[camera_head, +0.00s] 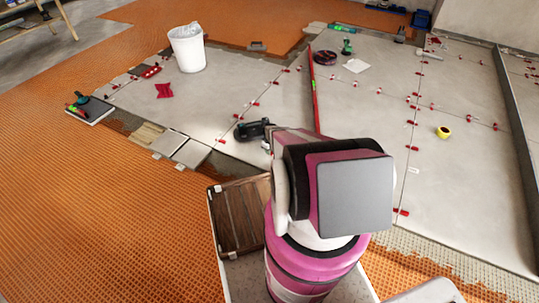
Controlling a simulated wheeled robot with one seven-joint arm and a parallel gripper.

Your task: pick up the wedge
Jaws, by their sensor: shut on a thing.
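My gripper (252,130) is the small dark shape beyond my pink and black arm, low over the grey tiles (290,100). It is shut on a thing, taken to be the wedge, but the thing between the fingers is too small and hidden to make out. My arm covers the area just right of and below it. Several other red wedges sit in clips along the tile joints, such as one wedge (222,141) left of my gripper and another wedge (401,212) right of my arm.
A white bucket (187,50) stands at the back left, with a red cloth (164,90) near it. A long red level (314,90) lies beyond my arm. A yellow tape roll (443,132) lies to the right. A brown slatted crate (240,215) is at lower left.

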